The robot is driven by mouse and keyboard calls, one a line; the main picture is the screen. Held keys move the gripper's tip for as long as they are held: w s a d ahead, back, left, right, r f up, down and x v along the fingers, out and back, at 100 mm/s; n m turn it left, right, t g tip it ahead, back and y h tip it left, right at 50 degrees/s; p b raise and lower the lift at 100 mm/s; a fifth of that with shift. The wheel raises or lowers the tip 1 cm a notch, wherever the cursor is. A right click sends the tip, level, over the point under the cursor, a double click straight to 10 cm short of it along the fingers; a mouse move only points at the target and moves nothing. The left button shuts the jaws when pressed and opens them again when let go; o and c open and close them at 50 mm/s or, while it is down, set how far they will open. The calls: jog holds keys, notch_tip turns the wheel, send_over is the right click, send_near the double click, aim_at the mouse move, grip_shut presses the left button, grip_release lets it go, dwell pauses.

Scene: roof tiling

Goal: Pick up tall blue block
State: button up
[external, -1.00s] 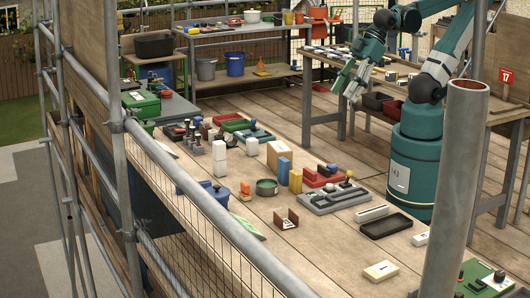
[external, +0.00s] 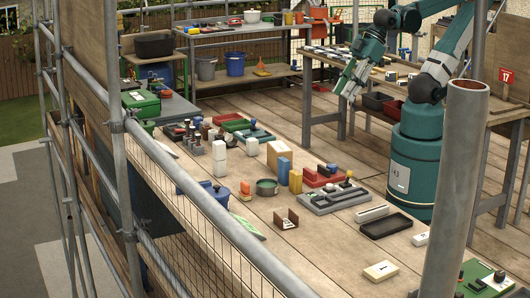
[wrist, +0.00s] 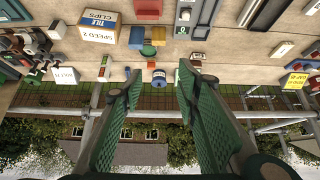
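The tall blue block (external: 283,171) stands upright on the wooden deck in the external view, in front of a tan box (external: 279,150) and beside an orange block (external: 295,181). In the wrist view the blue block (wrist: 136,38) is small, near the top, between the tan box and the orange block. My gripper (external: 347,92) hangs high above the deck, up and to the right of the block and well apart from it. In the wrist view its two green fingers (wrist: 160,76) are spread wide with nothing between them.
A green pot (external: 266,187) and a red tray (external: 322,177) are close to the block. White blocks (external: 220,158) and a blue pot (external: 216,195) stand to the left. A mesh guardrail (external: 225,240) runs along the deck's near-left edge.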

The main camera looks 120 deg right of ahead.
jog(key=shift+f, duration=0.1)
dwell(0.3)
jog(key=n+g+h+b, duration=0.65)
jog(key=n+h, duration=0.55)
jog(key=n, duration=0.4)
send_over(288, 163)
jog(key=a, duration=0.2)
notch_tip(288, 163, down, 18)
jog(key=shift+n+h, duration=0.7)
jog(key=shift+h, duration=0.1)
jog(key=f, duration=0.1)
jog(key=a+f+b, duration=0.1)
jog(key=f+b, duration=0.1)
jog(key=f, duration=0.1)
jog(key=shift+w+a, duration=0.15)
jog(key=shift+a, duration=0.2)
jog(key=shift+a+f+n+g+h, duration=0.15)
jog(key=shift+a+f+g+h, duration=0.15)
jog(key=shift+f, duration=0.25)
jog(key=shift+a+f+n+g+h, duration=0.1)
jog(key=shift+a+f+n+h, duration=0.1)
jog(key=shift+a+f, duration=0.25)
jog(key=shift+d+f, duration=0.1)
jog(key=shift+d, duration=0.05)
jog(key=shift+b+x, duration=0.45)
jog(key=shift+x, duration=0.8)
